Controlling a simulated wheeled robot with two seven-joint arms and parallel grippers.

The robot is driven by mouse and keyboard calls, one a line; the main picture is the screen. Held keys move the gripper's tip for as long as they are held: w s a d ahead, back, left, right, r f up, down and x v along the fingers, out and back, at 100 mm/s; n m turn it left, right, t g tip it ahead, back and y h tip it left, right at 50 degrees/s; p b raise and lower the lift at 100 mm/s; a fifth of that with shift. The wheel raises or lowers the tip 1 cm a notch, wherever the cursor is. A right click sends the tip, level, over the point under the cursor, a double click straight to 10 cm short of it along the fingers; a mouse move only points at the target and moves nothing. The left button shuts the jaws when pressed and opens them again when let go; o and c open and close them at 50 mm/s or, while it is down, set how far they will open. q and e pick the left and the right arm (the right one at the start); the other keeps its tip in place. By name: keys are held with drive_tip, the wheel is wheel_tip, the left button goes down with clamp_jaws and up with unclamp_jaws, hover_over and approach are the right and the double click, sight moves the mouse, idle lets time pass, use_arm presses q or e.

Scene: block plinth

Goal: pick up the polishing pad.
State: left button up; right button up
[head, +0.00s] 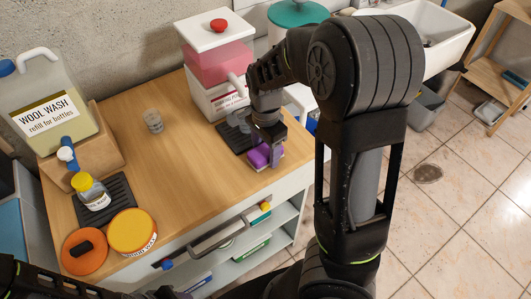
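An orange round disc (85,251) with a dark grip on top lies at the table's front left corner; it looks like the polishing pad, though no label shows. A purple block (259,157) with a pale underside sits near the table's right front edge. My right gripper (269,146) points down at the purple block, its fingers right at it. The fingers are dark and small, so I cannot tell whether they are closed on it. My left arm shows only at the bottom left; its gripper is out of view.
A yellow-lidded tin (133,232) stands right beside the orange disc. A small yellow-capped jar (90,191) stands on a black ribbed mat (121,192). A wool wash jug (48,104) stands behind. A small clear cup (154,122) stands alone; the wooden table's middle (185,175) is clear.

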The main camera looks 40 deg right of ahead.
sight(266, 149)
drive_tip(key=c, duration=1.1)
wheel_tip(266, 149, up, 10)
drive_tip(key=shift+r+p, duration=0.1)
drive_tip(key=shift+p, duration=0.9)
drive_tip(key=o, duration=0.7)
drive_tip(key=c, duration=0.5)
